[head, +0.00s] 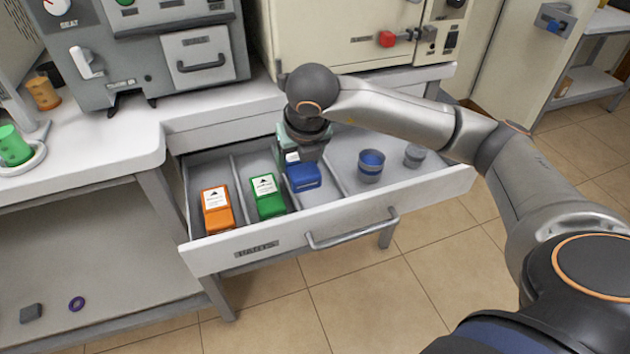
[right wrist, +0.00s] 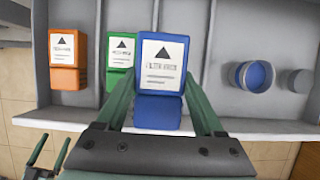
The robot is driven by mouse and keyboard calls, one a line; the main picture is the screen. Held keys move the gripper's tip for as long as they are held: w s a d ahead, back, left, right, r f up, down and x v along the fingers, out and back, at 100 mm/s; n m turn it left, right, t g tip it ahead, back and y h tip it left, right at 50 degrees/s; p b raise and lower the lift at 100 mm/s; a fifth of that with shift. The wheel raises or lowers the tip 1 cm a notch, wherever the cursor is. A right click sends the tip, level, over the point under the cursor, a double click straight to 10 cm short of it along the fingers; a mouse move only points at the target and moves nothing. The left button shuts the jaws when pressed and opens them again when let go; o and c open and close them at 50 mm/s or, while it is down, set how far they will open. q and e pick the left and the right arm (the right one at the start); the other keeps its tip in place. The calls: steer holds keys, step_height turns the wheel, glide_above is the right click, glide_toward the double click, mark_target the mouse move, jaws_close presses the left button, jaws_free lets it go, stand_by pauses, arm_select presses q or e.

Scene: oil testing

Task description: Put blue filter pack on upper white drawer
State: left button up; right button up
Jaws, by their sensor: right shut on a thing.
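The blue filter pack (head: 303,178) has a white label and is over the open white drawer (head: 230,256), right of the green pack. It also shows in the right wrist view (right wrist: 159,112), larger than the packs beside it. My right gripper (head: 303,150) is shut on it, with a green finger on each side. I cannot tell whether its underside touches the drawer floor. In the right wrist view, my left gripper (right wrist: 47,150) shows small at the lower left, its fingers apart and empty. It is not in the head view.
The drawer also holds an orange pack (head: 217,208), a green pack (head: 267,197), a blue-lined cup (head: 371,165) and a small grey cup (head: 415,155). Thin dividers separate the packs. A grey machine (head: 140,50) stands on the counter behind. A lower shelf (head: 100,260) is at left.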

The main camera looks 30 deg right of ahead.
steer(key=d+f, duration=0.2)
steer(key=f, duration=0.1)
steer(key=w+d+f, duration=0.1)
steer(key=d+f, duration=0.1)
steer(key=shift+f+b, duration=0.1)
steer(key=shift+b, duration=0.2)
step_height(320, 180, down, 3)
steer(key=shift+d+f, duration=0.1)
arm_select(q)
steer(key=shift+a+f, duration=0.15)
steer(key=shift+f, duration=0.3)
arm_select(e)
steer(key=shift+f, duration=0.1)
steer(key=shift+f+b, duration=0.15)
steer(key=shift+b, duration=0.25)
arm_select(q)
steer(key=shift+w+a+r+t, duration=0.1)
steer(key=shift+w+r+t, duration=0.3)
steer(key=shift+w+r, duration=0.4)
arm_select(e)
steer(key=o, duration=1.2)
arm_select(q)
steer(key=shift+s, duration=0.1)
arm_select(e)
steer(key=shift+o, duration=0.2)
